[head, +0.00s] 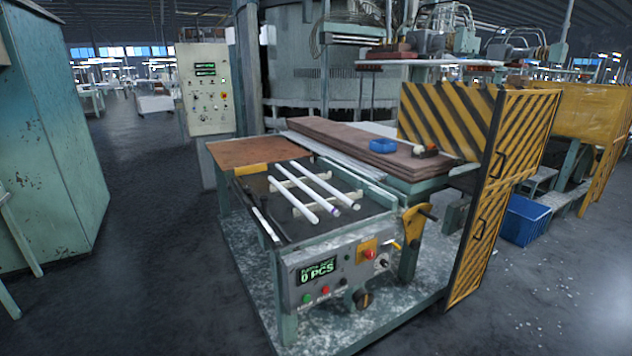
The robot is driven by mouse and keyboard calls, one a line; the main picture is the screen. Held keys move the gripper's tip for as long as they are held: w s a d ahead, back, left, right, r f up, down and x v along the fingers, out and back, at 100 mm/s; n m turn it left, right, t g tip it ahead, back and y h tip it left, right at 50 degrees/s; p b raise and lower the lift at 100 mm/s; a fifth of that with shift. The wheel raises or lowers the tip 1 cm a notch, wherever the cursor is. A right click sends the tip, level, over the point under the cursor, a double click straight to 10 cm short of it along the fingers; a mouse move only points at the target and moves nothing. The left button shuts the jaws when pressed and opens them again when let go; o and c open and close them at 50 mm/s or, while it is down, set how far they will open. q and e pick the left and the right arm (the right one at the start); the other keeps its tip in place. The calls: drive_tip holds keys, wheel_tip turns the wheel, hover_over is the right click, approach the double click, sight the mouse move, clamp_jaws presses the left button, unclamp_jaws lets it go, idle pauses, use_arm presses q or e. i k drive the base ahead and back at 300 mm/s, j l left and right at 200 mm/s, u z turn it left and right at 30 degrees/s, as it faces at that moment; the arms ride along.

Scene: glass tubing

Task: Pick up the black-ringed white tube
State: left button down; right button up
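Three white tubes lie side by side, slanting across pale supports on the dark top of a green machine table (270,205). The right tube (325,184) and the middle tube (306,188) run close together. The left tube (292,200) lies nearest the table's left side. A small purplish mark shows near the front end of the middle tube. The tubes are too small here to make out a black ring on any of them. Neither of my grippers is in view.
A control panel (328,266) with buttons and a "0 PCS" display faces front. A yellow bracket (413,222) stands at the table's right corner. A yellow-black striped barrier (490,200) blocks the right. A blue crate (525,222) sits beyond it. Floor is open at left.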

sight(345, 199)
drive_tip(key=i+u, duration=0.1)
drive_tip(key=u, duration=0.65)
drive_tip(key=i+l+u, duration=0.15)
drive_tip(key=l, duration=0.25)
drive_tip(key=i+l+u, duration=0.2)
drive_tip(key=l, duration=0.2)
drive_tip(key=i+l+u, duration=0.15)
drive_tip(key=l, duration=0.25)
drive_tip(key=i+l+u, duration=0.15)
drive_tip(key=l, duration=0.3)
drive_tip(key=l+u, duration=0.2)
drive_tip(key=l, duration=0.25)
drive_tip(key=i, duration=0.05)
